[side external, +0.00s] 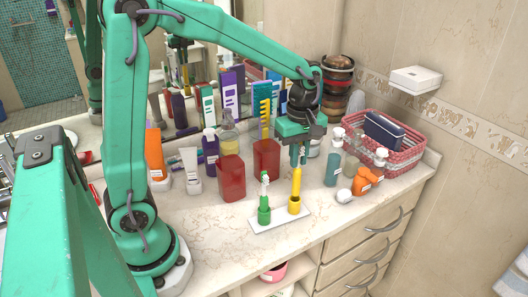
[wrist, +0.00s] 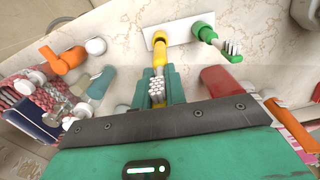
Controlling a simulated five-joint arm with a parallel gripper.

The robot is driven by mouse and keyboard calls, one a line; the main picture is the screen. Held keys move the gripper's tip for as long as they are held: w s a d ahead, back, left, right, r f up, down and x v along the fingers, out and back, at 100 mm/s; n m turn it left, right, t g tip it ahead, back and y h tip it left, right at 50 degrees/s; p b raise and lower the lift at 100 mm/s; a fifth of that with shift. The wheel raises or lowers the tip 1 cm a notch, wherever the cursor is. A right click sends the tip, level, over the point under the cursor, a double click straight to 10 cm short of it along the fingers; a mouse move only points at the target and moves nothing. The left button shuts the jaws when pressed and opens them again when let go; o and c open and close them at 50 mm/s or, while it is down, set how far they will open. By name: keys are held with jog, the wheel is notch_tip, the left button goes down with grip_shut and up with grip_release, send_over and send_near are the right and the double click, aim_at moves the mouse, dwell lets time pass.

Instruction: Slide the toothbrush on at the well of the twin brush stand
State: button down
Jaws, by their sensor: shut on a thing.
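The twin brush stand is a white plate (side external: 278,220) on the marble counter, with a green well (side external: 264,215) and a yellow well (side external: 295,207). A green toothbrush (side external: 265,185) stands upright in the green well. My gripper (side external: 299,158) is above the yellow well, shut on the upper part of a yellow toothbrush (side external: 297,182). The toothbrush is upright and its lower end meets the yellow well; I cannot tell how deep it sits. In the wrist view, the bristles of the yellow toothbrush (wrist: 157,88) show between my fingers, and the plate (wrist: 177,29) lies beyond.
Two red blocks (side external: 231,178) stand behind the stand, to the left of my gripper. A white tube (side external: 190,168) is at left. The counter in front of the stand is clear.

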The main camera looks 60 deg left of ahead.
send_over(295, 196)
jog(key=shift+w+a+f, duration=0.1)
jog(key=shift+a+f, duration=0.05)
jog(key=shift+f, duration=0.75)
jog(key=shift+w+a+f, duration=0.1)
jog(key=shift+w+f, duration=0.05)
jog(key=shift+f, duration=0.8)
jog(key=shift+w+a+f, duration=0.1)
jog(key=shift+a+f, duration=0.05)
jog(key=shift+f, duration=0.75)
dwell(0.3)
jog(key=c, duration=1.4)
grip_release()
jog(key=shift+o, duration=0.2)
jog(key=shift+r, duration=3.9)
jog(key=shift+r, duration=0.1)
